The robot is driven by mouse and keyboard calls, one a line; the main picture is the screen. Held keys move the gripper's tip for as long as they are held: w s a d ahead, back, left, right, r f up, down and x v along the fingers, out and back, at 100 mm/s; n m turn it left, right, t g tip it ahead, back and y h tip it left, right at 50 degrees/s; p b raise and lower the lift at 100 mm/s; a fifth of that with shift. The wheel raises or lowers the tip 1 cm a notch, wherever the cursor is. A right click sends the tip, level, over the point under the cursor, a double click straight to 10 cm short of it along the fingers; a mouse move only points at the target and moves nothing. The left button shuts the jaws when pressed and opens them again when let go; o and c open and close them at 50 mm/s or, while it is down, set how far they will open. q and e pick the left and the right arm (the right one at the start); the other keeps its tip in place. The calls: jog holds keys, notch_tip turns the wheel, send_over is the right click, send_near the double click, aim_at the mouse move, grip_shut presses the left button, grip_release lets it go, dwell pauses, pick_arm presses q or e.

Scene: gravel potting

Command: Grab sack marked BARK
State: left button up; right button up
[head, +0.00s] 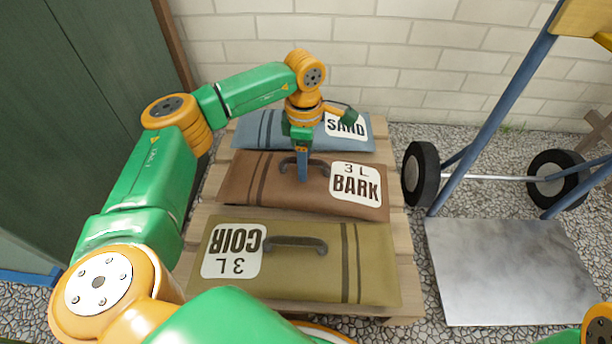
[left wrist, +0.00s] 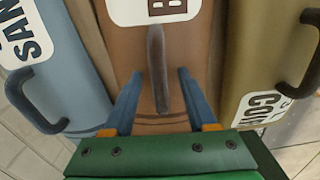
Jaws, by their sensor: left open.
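The brown sack marked BARK (head: 244,180) lies in the middle of a wooden pallet, its label at the right end and a dark handle (head: 313,167) on top. My left gripper (head: 303,174) points down over this handle. In the left wrist view, the handle (left wrist: 158,70) runs between the two blue fingers (left wrist: 155,95), which are apart, with a gap on each side. Whether the fingertips reach below the handle's top cannot be told. In the head view, the fingers hide part of the handle. My right gripper is out of view; only a bit of that arm shows at the lower right.
A blue-grey sack marked SAND (head: 255,131) lies behind, and an olive sack marked COIR (head: 372,262) in front, on the pallet (head: 410,290). A hand truck with a metal plate (head: 505,270) stands at the right. A brick wall (head: 400,75) closes the back.

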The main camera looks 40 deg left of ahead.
pick_arm(q)
grip_shut()
jog(key=shift+r, duration=0.1)
dwell(1.3)
